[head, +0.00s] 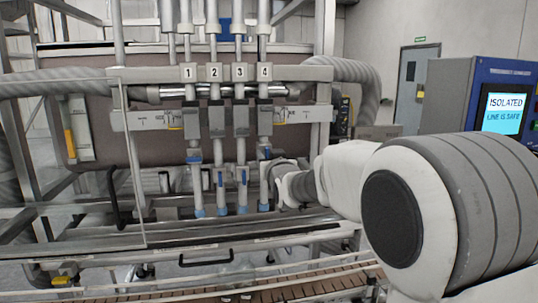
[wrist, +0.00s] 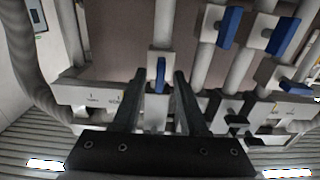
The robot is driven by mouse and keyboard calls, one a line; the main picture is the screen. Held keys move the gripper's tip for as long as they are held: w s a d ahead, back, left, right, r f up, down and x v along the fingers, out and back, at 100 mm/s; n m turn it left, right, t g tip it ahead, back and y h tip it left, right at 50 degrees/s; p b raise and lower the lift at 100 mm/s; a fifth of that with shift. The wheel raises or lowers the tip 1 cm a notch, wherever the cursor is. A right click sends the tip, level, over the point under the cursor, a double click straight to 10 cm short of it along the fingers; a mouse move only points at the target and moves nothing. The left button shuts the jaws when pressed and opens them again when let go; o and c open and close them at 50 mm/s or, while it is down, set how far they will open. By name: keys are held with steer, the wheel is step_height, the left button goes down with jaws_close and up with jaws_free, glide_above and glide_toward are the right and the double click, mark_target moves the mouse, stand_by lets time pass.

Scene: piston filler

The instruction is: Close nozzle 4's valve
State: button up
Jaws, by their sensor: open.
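Nozzle 4's valve (head: 265,154) is on the rightmost numbered pipe, with a small blue handle. In the wrist view the blue handle (wrist: 160,75) is narrow and lies along its pipe. My gripper (wrist: 159,78) is open, with one dark finger on each side of this handle. Gaps show between the handle and both fingers. In the head view my gripper (head: 270,171) reaches in from the right, just below and beside the valve; its fingertips are hard to make out there.
Blue handles of nozzles 1 (head: 194,159), 2 (head: 220,180) and 3 (head: 243,178) stand to the left. Neighbouring handles (wrist: 228,27) lie right of my fingers in the wrist view. A black-handled guard frame (head: 207,259) runs in front. A screen (head: 505,113) reads "ISOLATED, LINE IS SAFE".

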jaws_close()
steer(key=shift+f+b, duration=0.1)
steer(key=shift+b, duration=0.2)
steer(key=m+b, duration=0.7)
steer(key=m, duration=0.2)
steer(key=m+b, duration=0.8)
steer(key=shift+d+f+m, duration=0.1)
steer(key=shift+d+m, duration=0.1)
steer(key=shift+m, duration=0.2)
stand_by(0.4)
